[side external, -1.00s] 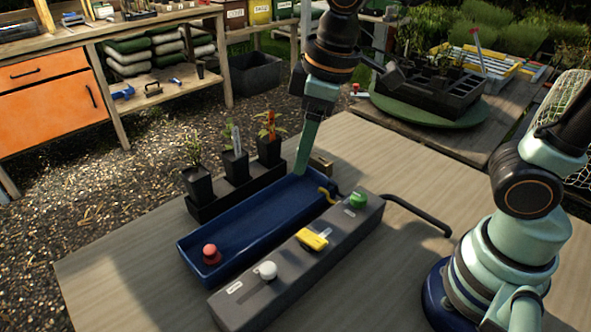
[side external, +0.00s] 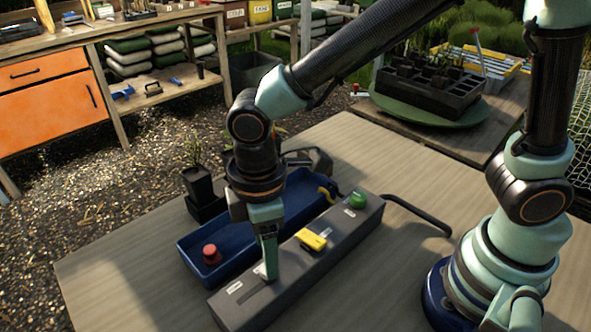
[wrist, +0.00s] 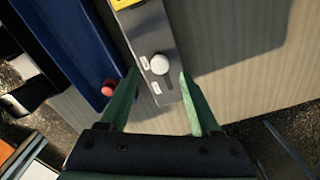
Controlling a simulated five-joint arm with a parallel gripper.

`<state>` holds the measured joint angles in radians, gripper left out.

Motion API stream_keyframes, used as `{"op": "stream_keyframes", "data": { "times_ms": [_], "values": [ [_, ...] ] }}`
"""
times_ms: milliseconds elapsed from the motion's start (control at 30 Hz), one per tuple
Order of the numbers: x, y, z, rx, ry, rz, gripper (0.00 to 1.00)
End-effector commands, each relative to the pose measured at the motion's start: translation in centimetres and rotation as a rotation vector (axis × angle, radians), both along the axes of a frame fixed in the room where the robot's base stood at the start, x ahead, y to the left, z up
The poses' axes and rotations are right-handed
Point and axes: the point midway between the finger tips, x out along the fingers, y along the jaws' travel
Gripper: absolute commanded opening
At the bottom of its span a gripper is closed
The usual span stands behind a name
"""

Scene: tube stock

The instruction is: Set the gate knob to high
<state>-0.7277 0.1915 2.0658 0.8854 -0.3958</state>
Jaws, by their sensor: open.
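A grey control box (side external: 335,240) lies on the table with a white round knob, a yellow lever (side external: 311,239) and a green knob (side external: 357,200) along its top. In the wrist view the white knob (wrist: 160,64) sits between the tips of my gripper (wrist: 157,76), whose fingers are open on either side with gaps. Two small white labels lie left of the knob; their words are too small to read. In the side view my gripper (side external: 268,272) points down over the near-left end of the box and mostly hides the white knob. I cannot tell which control is the gate knob.
A blue trough (side external: 190,252) runs along the box's far side, with a red knob (side external: 211,254) at its near end. Potted plants (side external: 198,184) stand behind it. A black hose (side external: 420,215) leaves the box's right end. The table front is clear.

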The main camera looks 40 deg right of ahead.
Motion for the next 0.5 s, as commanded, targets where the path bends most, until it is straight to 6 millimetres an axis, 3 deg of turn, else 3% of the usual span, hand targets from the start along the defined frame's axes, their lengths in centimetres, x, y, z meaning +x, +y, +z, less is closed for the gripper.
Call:
{"op": "stream_keyframes", "data": {
  "times_ms": [200, 500],
  "values": [
    [0.0, -0.1, -2.9, -0.002, 0.002, -0.001, 0.64],
    [0.0, 0.0, -3.7, 0.001, 0.0, -0.001, 0.64]
  ]
}}
